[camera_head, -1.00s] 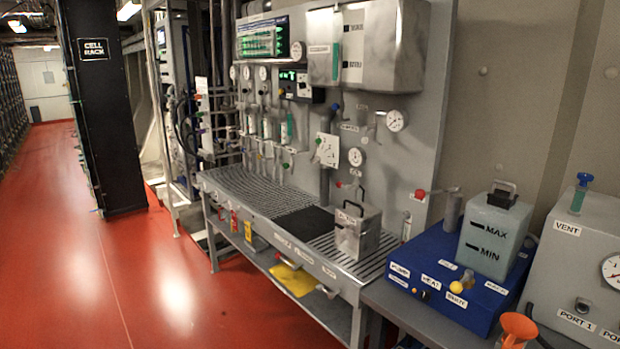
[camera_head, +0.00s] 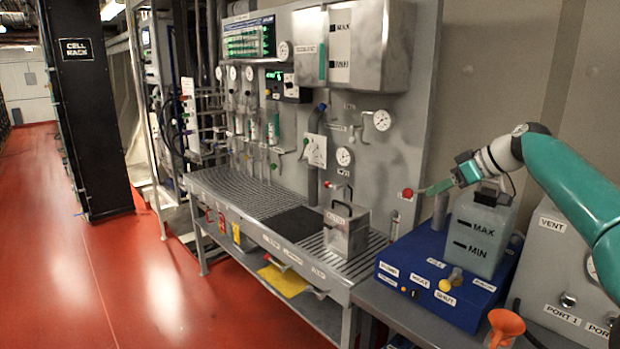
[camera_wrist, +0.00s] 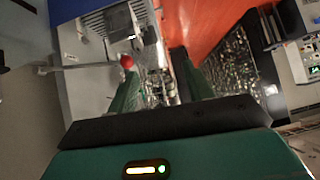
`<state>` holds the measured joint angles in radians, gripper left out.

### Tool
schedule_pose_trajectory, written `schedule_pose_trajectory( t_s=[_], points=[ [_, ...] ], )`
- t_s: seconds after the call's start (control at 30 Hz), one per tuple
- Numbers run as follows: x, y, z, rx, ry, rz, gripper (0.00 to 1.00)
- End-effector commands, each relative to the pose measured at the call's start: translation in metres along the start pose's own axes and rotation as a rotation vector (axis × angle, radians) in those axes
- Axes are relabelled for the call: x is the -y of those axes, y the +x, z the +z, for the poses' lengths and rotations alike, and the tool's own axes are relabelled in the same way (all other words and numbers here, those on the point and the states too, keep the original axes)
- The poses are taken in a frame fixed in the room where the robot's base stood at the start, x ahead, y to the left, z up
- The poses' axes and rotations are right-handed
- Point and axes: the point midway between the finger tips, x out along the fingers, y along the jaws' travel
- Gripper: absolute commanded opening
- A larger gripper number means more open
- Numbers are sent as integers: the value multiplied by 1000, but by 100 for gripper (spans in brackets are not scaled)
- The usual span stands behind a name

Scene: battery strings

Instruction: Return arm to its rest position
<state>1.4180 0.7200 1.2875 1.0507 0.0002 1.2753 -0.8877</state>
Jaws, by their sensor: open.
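My arm, green with a white wrist joint, reaches in from the right edge in the head view. My gripper (camera_head: 437,187) is at its end, pointing left, in front of the wall panel and above the blue base unit (camera_head: 440,287). In the wrist view my gripper (camera_wrist: 160,85) shows two green fingers spread apart with nothing between them. A red knob (camera_wrist: 126,61) shows near the left finger in the wrist view; a red knob (camera_head: 407,193) is also just left of the fingertips in the head view. I cannot tell whether they touch.
A translucent tank (camera_head: 478,236) marked MAX and MIN stands just below my wrist. A metal box with a handle (camera_head: 346,230) stands on the slatted bench (camera_head: 250,190). A grey VENT unit (camera_head: 560,262) and an orange funnel (camera_head: 505,325) are at right. The red floor (camera_head: 150,290) at left is clear.

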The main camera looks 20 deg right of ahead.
Motion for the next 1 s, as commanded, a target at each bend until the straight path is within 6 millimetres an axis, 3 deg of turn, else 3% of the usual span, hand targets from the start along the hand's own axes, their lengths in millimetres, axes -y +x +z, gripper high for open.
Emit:
schedule_pose_trajectory(
  t_s=[0.03, 0.2, 0.3, 0.4, 0.53, 0.67, 1.0],
  points=[
    [27, 30, -11, 68, -16, -13, 51],
    [111, 110, -21, 280, -36, -9, 51],
    [159, 141, -15, 389, -41, 22, 51],
    [202, 160, -3, 478, -41, 69, 51],
    [250, 168, 16, 560, -33, 149, 51],
    [291, 160, 38, 600, -12, 235, 51],
    [369, 104, 108, 539, 111, 411, 51]
  ],
)
